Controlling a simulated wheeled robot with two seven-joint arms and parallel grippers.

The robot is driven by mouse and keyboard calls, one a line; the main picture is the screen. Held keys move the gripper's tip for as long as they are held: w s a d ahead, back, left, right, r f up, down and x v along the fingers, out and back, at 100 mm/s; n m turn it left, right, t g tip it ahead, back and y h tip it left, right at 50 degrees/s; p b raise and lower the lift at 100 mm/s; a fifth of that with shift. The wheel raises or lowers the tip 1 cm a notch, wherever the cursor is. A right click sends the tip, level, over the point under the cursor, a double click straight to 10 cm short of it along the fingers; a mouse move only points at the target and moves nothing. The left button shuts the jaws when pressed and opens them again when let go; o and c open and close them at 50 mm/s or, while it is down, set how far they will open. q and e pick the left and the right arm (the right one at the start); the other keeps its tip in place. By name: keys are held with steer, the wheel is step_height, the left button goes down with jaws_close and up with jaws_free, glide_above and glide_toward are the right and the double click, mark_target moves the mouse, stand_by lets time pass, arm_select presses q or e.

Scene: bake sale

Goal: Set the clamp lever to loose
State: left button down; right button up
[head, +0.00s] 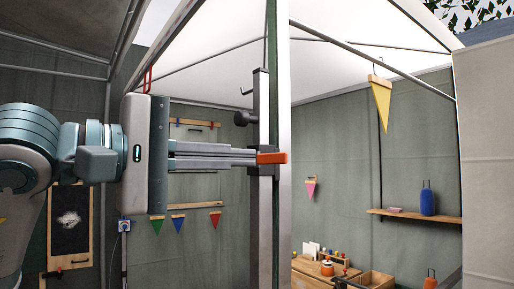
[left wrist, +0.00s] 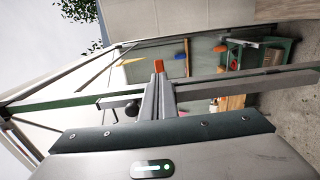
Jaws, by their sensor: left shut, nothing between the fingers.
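The orange clamp lever (head: 271,158) sits on the grey upright bar beside the pale tent post. It lies level across the bar in the head view. My left gripper (head: 252,157) comes in from the left with its fingers closed together and nothing between them. Its fingertips are right at the lever's left end; I cannot tell whether they touch. In the left wrist view, the orange lever (left wrist: 158,66) shows just beyond the tips of the closed fingers (left wrist: 157,90). My right gripper is in neither view.
The pale post (head: 285,220) runs top to bottom just right of the lever. A black knob (head: 246,118) juts from the grey bar (head: 261,95) above my fingers. Beyond are a yellow pennant (head: 381,100), a wall shelf (head: 395,213) with a blue bottle (head: 427,201), and several wooden items below.

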mark_target(276, 159)
arm_select(q)
steer(key=shift+p+x, duration=0.65)
steer(key=shift+x, duration=1.35)
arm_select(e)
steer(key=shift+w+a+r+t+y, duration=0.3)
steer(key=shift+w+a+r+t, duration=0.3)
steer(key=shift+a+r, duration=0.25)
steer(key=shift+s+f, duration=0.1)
